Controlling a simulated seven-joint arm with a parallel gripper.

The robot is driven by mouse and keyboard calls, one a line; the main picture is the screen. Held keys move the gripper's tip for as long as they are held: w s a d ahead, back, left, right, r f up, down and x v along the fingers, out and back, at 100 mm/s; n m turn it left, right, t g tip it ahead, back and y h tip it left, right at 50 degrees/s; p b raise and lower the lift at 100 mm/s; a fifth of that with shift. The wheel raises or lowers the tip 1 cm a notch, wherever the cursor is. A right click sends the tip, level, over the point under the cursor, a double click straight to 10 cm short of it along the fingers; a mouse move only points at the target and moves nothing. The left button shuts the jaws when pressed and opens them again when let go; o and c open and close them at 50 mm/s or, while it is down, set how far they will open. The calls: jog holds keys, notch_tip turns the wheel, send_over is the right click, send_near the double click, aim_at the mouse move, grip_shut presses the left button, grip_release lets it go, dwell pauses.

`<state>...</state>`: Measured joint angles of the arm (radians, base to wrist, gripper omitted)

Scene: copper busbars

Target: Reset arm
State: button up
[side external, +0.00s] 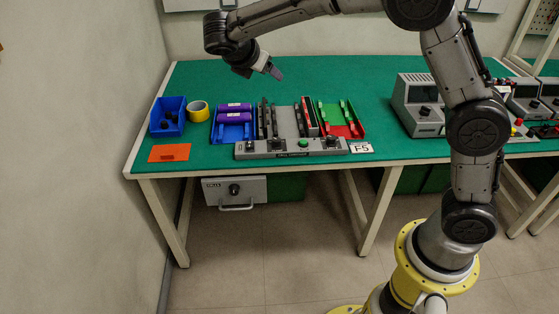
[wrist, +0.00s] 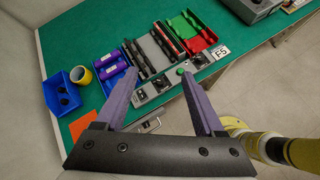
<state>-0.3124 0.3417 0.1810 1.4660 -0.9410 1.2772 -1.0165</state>
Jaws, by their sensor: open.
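My gripper (side external: 274,72) is raised above the green bench, over the back part of the fixture area. In the wrist view its two purple-grey fingers (wrist: 160,95) are spread apart with nothing between them. Below is a grey fixture (side external: 290,149) with dark upright rails, a green button and several black knobs on its front panel. A blue tray (side external: 232,133) with purple cylinders stands at its left. A red and green tray (side external: 352,130) stands at its right. No busbar can be clearly told in either view.
A blue bin (side external: 167,117) with dark parts, a yellow tape roll (side external: 198,111) and an orange card (side external: 169,153) lie at the bench's left. Grey instrument boxes (side external: 417,100) stand at the right. The bench (side external: 330,72) is clear behind the trays.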

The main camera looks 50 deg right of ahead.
jog(key=s+d+r+m+y, duration=0.2)
jog(key=s+d+r+m, duration=0.15)
jog(key=s, duration=0.65)
jog(key=s+d+r+m+y, duration=0.2)
jog(key=s+r+m, duration=0.25)
jog(key=s, duration=0.65)
jog(key=s+a+f+m+t+y, duration=0.2)
jog(key=s+a+f+m+y, duration=0.3)
jog(key=s+a+f+m, duration=0.2)
jog(key=shift+s+a+f+m+y, duration=0.3)
jog(key=shift+s+f+m, duration=1.05)
jog(key=shift+s+m, duration=0.95)
jog(key=shift+s, duration=0.2)
